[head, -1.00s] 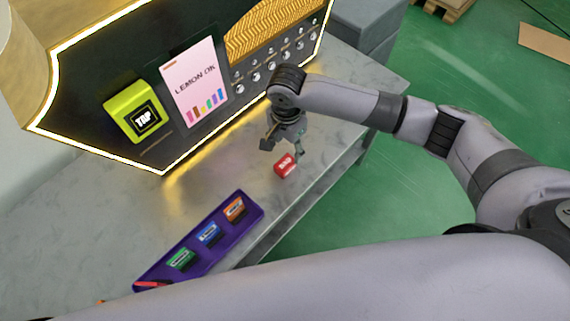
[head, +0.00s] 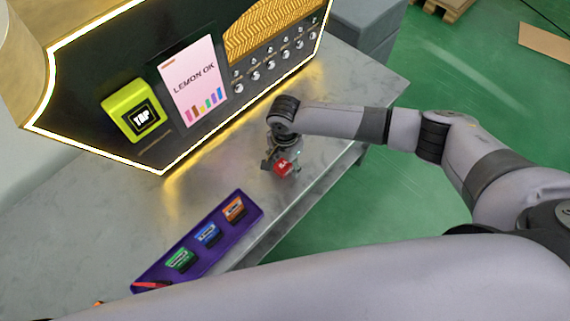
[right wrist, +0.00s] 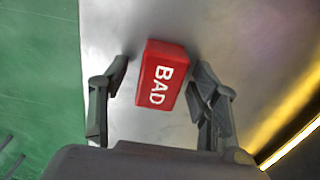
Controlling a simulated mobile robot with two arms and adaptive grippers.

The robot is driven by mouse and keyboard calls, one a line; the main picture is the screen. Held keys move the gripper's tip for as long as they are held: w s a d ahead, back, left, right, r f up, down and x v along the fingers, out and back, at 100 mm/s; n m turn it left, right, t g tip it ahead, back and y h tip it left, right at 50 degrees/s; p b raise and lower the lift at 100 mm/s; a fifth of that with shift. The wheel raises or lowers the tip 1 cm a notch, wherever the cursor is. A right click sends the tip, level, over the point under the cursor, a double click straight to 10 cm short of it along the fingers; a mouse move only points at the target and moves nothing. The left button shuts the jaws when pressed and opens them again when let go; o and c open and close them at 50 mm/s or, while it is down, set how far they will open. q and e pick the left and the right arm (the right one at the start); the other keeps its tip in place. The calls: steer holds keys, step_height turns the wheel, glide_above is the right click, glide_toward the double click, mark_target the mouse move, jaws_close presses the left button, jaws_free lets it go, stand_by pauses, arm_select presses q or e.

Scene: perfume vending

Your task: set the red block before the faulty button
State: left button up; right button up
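The red block (head: 283,166), marked BAD, sits on the grey counter near its front edge. In the right wrist view the red block (right wrist: 162,76) lies between the open fingers of my right gripper (right wrist: 158,82), with a gap on its left side and a smaller one on its right. In the head view my right gripper (head: 282,166) is down over the block. The machine's panel carries two rows of round silver buttons (head: 257,75); I cannot tell which one is faulty. My left gripper is not in view.
A purple tray (head: 250,212) with green, blue and orange blocks lies left of my right gripper. The panel shows a screen (head: 193,84) reading LEMON OK and a yellow-green TAP unit (head: 122,100). Bare counter (head: 330,88) lies right of the buttons.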

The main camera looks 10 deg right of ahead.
jaws_close()
stand_by(0.5)
